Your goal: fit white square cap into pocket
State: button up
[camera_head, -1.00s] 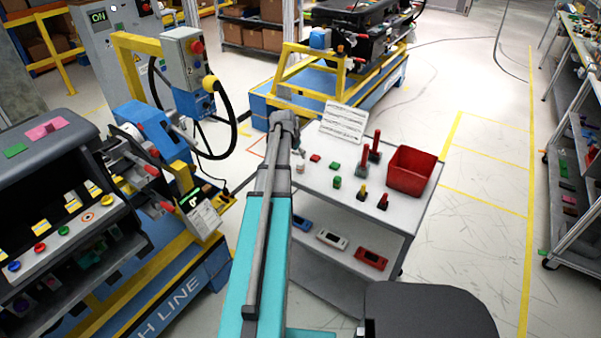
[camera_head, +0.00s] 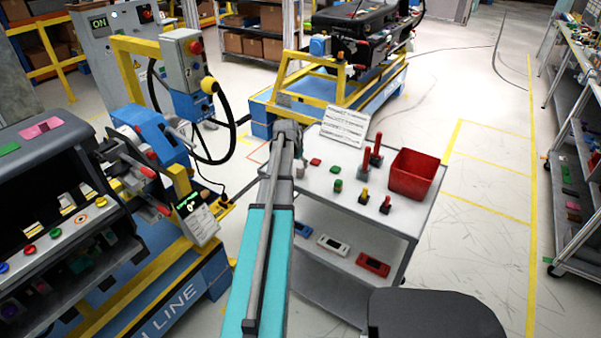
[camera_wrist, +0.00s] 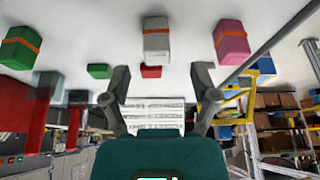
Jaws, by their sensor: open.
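In the wrist view, which shows the cart top along its upper edge, a white square cap (camera_wrist: 156,45) with an orange band stands in the middle. A green block (camera_wrist: 20,48) and a pink block (camera_wrist: 231,42), both with orange bands, stand to either side. My gripper (camera_wrist: 160,75) is open and empty, its fingers apart with the white cap beyond them, not touching it. In the head view my gripper (camera_head: 287,128) is over the left end of the cart, and the white cap is mostly hidden near the arm. I cannot make out the pocket.
The cart top (camera_head: 320,190) also holds a red bin (camera_head: 415,174), small red and green pieces, upright red-handled pieces and a white sheet (camera_head: 345,125). A dashboard (camera_head: 50,190) stands at left with a pink pad (camera_head: 41,128) on top. Floor right of the cart is clear.

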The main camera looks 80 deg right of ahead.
aim_at(300, 166)
jog(key=shift+b+x, duration=2.4)
jog(key=shift+x, duration=0.2)
jog(key=shift+s+a, duration=0.1)
jog(key=c, duration=0.9)
